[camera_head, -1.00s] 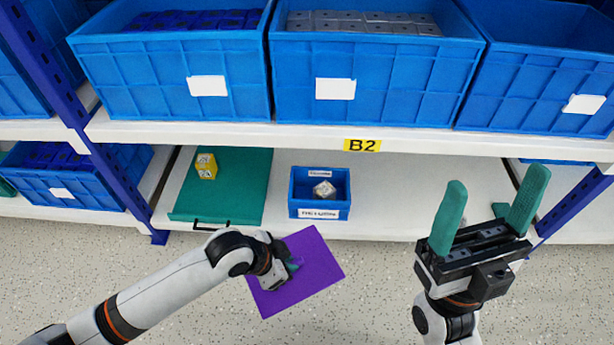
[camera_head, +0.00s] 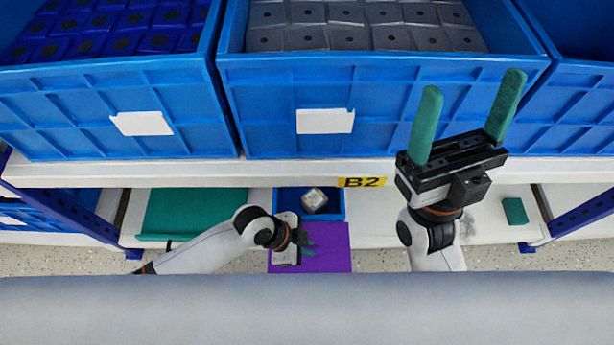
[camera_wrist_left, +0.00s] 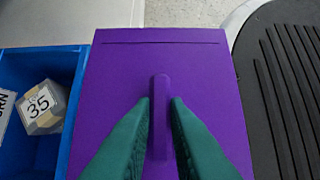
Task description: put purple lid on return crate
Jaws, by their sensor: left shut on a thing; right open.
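The purple lid (camera_head: 325,258) is a flat panel with a raised ridge handle. My left gripper (camera_head: 306,246) is shut on that handle; in the left wrist view the green fingers (camera_wrist_left: 160,115) pinch it from both sides. The blue return crate (camera_head: 337,205) stands on the lower shelf with a pale cube (camera_head: 314,200) inside. The wrist view shows the cube (camera_wrist_left: 42,107) marked 35, and the lid's edge beside or slightly over the crate's rim. I cannot tell whether they touch. My right gripper (camera_head: 470,100) is open and empty, in front of the upper crates.
Large blue crates (camera_head: 380,110) fill the upper shelf. A green mat (camera_head: 195,213) lies left on the lower shelf, a small green item (camera_head: 515,211) at right. A blue post (camera_head: 580,213) stands right.

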